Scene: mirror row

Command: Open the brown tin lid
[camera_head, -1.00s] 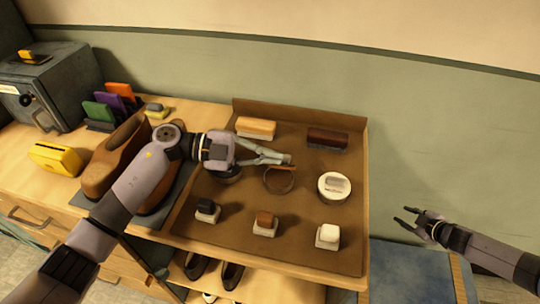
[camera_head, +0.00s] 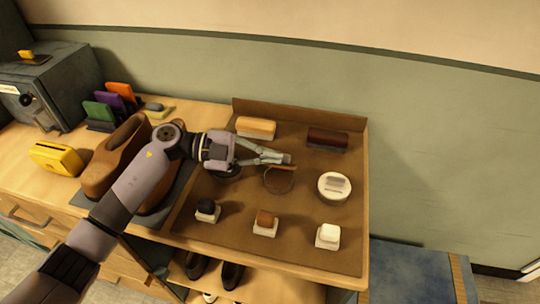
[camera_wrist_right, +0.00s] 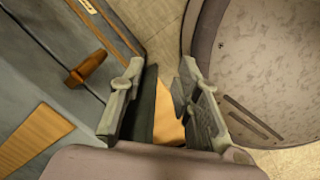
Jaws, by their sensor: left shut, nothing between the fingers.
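The brown tin (camera_head: 279,182) is a round tin in the middle of the brown tray, between a dark tin and a white tin. Its far edge is partly covered by my left gripper (camera_head: 288,159). The left gripper is shut and empty, its fingertips over the far side of the brown tin. I cannot tell whether they touch the lid. My right gripper (camera_wrist_right: 160,95) shows only in the right wrist view. Its two fingers are apart with nothing between them, away from the tins.
The brown tray (camera_head: 205,225) also holds the white tin (camera_head: 334,192), the dark tin (camera_head: 229,174), two brushes at the back and several small daubers in front. Shoes sit on a shelf below.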

